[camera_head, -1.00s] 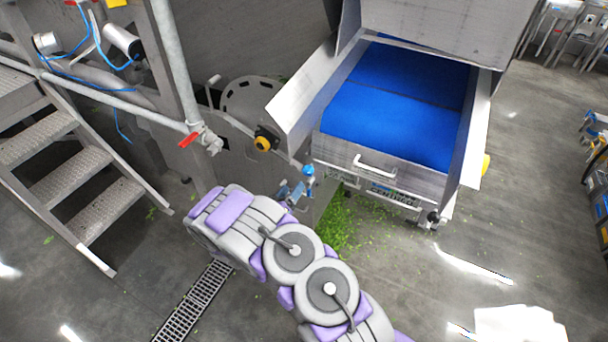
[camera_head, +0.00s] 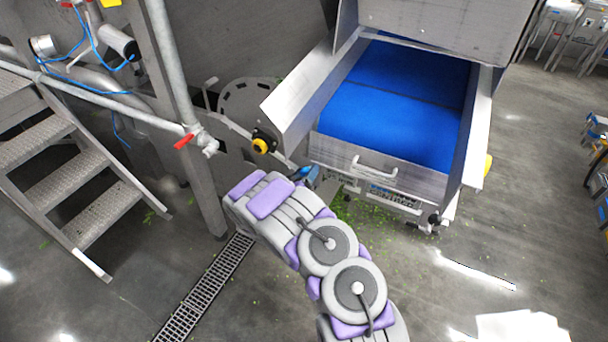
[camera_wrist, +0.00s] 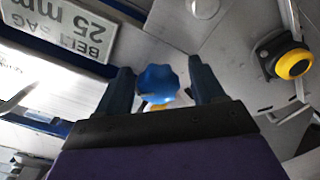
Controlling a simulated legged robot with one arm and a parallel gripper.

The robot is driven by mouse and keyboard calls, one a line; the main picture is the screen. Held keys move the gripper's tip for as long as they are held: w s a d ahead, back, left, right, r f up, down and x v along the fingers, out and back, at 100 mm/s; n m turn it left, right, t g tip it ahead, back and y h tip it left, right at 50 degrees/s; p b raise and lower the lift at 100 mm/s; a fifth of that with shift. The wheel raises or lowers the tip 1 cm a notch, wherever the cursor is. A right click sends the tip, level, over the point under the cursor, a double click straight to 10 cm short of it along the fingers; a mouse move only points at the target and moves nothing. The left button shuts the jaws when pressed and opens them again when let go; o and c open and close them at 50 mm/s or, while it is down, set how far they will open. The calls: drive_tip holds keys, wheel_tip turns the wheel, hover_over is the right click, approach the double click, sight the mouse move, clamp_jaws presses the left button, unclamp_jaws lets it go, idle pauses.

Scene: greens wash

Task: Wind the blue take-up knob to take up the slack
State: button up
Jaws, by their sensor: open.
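The blue take-up knob (camera_wrist: 158,84) has a lobed rim and shows in the wrist view between the two dark fingers of my gripper (camera_wrist: 160,88). The fingers stand apart, with a gap visible on the right side of the knob; the left finger is close to it, and I cannot tell whether they touch. In the head view a small part of the blue knob (camera_head: 302,173) shows beside the conveyor's front corner, and my arm hides most of the gripper. The blue belt (camera_head: 395,105) lies on the conveyor behind a metal front panel with a handle.
A yellow and black button (camera_wrist: 293,64) sits right of the knob in the wrist view. A sign reading "BELT SAG 25 mm" (camera_wrist: 62,25) is at upper left. Metal stairs (camera_head: 70,160) and a red-handled valve (camera_head: 185,141) stand left of my arm. Green scraps litter the floor.

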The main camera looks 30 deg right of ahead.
drive_tip(key=shift+d, duration=0.55)
drive_tip(key=shift+c, duration=1.5)
drive_tip(key=shift+a, duration=0.8)
drive_tip(key=c, duration=0.5)
drive_tip(key=shift+d, duration=0.1)
drive_tip(key=shift+c, duration=1.3)
drive_tip(key=shift+s, duration=0.1)
drive_tip(key=shift+r+p, duration=0.1)
drive_tip(key=shift+p, duration=0.25)
